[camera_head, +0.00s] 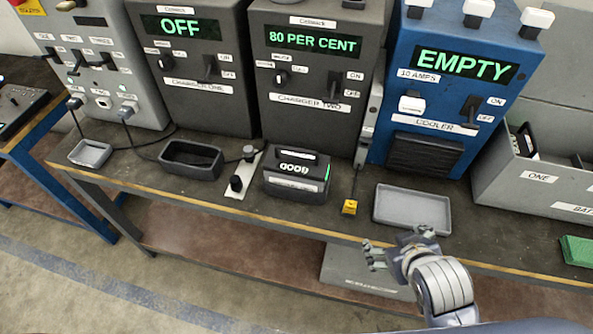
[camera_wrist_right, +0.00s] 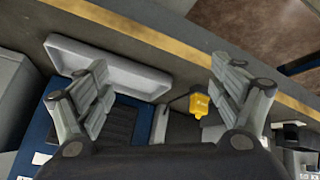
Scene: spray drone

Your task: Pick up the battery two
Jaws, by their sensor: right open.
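My right gripper (camera_head: 393,250) is open and empty at the table's front edge, to the right of and nearer than the block. In the right wrist view my open fingers (camera_wrist_right: 163,85) have nothing between them in their grasp. My left gripper is not in view.
A yellow plug (camera_head: 350,207) on a cable lies between the block and a shallow grey tray (camera_head: 412,209). An empty dock (camera_head: 192,160) is left of the block. The blue cooler (camera_head: 450,85) reads "EMPTY". A grey bin (camera_head: 545,180) stands at right.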

